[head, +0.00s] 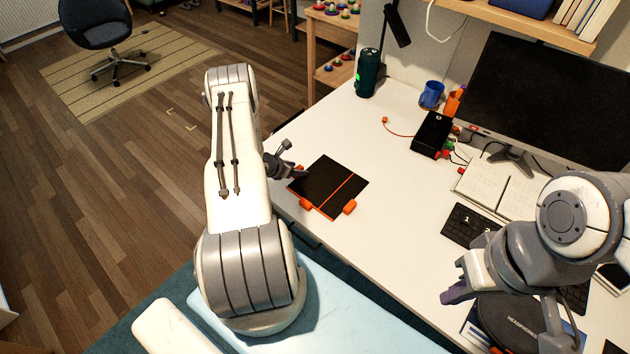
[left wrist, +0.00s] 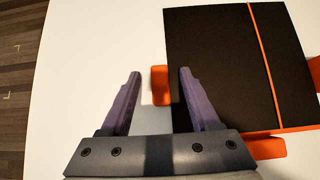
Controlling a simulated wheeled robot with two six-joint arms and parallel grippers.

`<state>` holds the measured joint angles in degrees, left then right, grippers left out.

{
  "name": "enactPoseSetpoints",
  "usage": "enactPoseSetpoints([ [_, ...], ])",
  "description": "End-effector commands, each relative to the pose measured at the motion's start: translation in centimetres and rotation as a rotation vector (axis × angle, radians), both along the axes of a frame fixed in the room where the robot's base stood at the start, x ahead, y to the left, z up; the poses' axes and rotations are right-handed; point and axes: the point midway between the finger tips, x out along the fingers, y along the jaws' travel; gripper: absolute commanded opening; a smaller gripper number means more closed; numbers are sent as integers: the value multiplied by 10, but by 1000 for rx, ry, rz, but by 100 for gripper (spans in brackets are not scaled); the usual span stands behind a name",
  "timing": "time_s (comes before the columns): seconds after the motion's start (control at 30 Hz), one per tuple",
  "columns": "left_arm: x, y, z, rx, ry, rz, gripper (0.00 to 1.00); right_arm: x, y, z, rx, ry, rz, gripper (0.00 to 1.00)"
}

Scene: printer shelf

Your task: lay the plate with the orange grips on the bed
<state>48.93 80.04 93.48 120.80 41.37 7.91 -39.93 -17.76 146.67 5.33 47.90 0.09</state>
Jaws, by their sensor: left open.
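The plate (head: 340,178) is a black square with a thin orange line and orange grips at its edges. It lies flat on the white desk and also shows in the left wrist view (left wrist: 215,70). My left gripper (head: 296,160) is at the plate's left edge. In the left wrist view its purple fingers (left wrist: 160,75) are open, with an orange grip (left wrist: 160,87) showing between and just past them. I cannot tell whether they touch it. My right gripper (head: 470,285) hangs over the right side of the desk, its fingers only partly visible. I cannot make out a bed.
A black box (head: 432,133) with wires, a notebook (head: 500,184), a keyboard (head: 468,228) and a monitor (head: 550,90) are right of the plate. A dark green bottle (head: 368,73) and blue mug (head: 431,95) stand behind. The desk around the plate is clear.

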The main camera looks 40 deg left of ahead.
Motion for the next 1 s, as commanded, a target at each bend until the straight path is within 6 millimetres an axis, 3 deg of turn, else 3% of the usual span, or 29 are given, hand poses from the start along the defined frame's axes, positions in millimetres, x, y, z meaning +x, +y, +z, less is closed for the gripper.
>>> enactPoseSetpoints([
  [0.2,1,0,-1,0,0,0,62,0,0,0,0,0,0,0],
  [0.37,0,0,0,0,0,0,1,0,0,0,0,0,0,0],
  [0.77,1,1,1,1,-2,1,0,0,0,-1,0,0,0,0],
  [1.0,1,1,19,3,-4,1,0,0,0,-8,0,0,0,0],
])
